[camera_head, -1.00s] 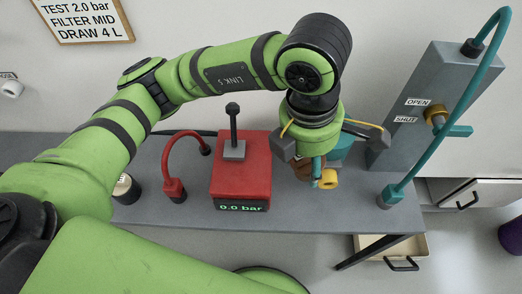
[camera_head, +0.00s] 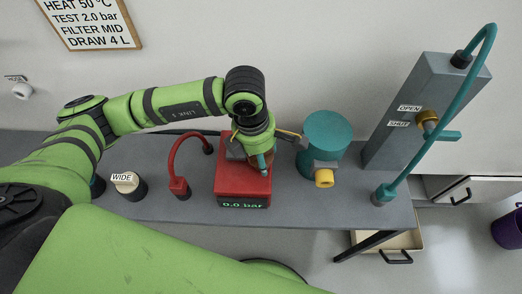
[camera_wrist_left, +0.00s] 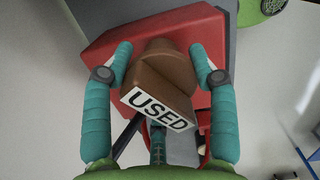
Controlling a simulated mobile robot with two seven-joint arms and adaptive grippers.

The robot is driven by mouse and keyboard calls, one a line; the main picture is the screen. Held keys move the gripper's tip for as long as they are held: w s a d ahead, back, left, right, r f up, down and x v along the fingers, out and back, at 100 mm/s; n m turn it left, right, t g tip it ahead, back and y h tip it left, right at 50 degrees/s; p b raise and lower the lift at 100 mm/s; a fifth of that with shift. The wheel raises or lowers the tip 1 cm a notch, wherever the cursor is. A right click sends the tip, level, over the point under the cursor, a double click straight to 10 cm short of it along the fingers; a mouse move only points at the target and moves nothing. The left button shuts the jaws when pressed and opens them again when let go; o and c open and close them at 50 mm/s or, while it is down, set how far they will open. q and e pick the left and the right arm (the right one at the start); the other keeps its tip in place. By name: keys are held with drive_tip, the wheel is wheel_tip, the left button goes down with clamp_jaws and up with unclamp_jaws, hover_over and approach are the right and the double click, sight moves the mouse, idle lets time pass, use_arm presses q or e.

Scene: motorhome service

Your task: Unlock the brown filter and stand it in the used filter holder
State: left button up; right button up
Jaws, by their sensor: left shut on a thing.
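The brown filter (camera_wrist_left: 163,75), with a white "USED" label, is between the teal fingers of my left gripper (camera_wrist_left: 160,52) in the left wrist view. My left gripper (camera_head: 262,163) is shut on it and hangs over the red pump box (camera_head: 240,185) in the head view, where the filter is mostly hidden. The teal filter housing (camera_head: 327,132), with a yellow outlet, stands to the right of the gripper, apart from it. I cannot make out the used filter holder. My right gripper is not in view.
A red hose (camera_head: 177,160) arches left of the pump box, and a "WIDE" cap (camera_head: 127,182) is further left. A grey post (camera_head: 405,125) with a teal hose (camera_head: 437,140) stands at the right.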

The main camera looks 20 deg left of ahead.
use_arm(q)
drive_tip(key=shift+f, duration=0.15)
drive_tip(key=o, duration=1.3)
drive_tip(key=shift+o, duration=0.2)
